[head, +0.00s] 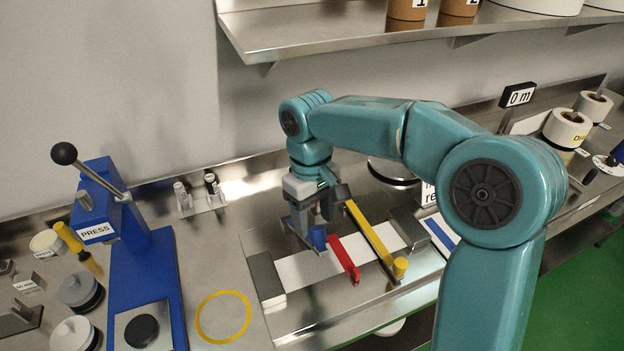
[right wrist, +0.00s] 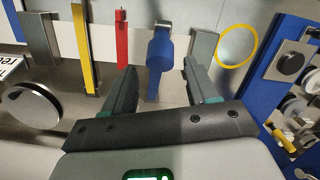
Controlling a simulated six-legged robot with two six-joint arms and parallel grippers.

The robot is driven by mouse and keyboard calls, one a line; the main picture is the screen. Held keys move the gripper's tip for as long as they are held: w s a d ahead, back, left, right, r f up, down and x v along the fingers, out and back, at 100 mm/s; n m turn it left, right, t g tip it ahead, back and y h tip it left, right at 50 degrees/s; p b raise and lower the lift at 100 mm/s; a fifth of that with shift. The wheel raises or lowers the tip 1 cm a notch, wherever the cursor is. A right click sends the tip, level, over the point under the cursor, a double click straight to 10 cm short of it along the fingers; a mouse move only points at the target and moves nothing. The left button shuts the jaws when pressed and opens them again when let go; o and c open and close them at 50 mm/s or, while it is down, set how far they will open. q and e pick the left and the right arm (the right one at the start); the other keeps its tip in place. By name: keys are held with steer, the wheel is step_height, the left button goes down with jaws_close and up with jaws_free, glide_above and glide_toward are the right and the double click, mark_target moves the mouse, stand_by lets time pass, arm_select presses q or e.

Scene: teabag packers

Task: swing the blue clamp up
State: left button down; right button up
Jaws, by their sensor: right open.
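The blue clamp (head: 318,237) is on the fixture with the white strip (head: 303,270), left of the red clamp (head: 343,257) and the yellow clamp (head: 372,238). In the head view my gripper hides part of it. In the right wrist view the blue clamp (right wrist: 160,52) shows its rounded knob end between and just beyond the fingertips. My right gripper (right wrist: 160,78) is open, with a finger on each side and a visible gap to the knob. In the head view my right gripper (head: 316,212) points down over the blue clamp. My left gripper is not in view.
A blue press (head: 140,260) with a black-knobbed lever stands at left. A yellow ring (head: 223,317) marks bare bench between press and fixture. A small stand (head: 203,205) with vials is behind. A steel shelf (head: 330,35) hangs above; label rolls (head: 566,127) stand at right.

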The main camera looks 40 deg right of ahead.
step_height(320, 180, up, 14)
steer(key=w+p, duration=0.1)
steer(key=w, duration=0.1)
steer(key=shift+d+f, duration=0.25)
steer(key=shift+d, duration=0.05)
steer(key=shift+w, duration=0.2)
steer(key=shift+s, duration=0.35)
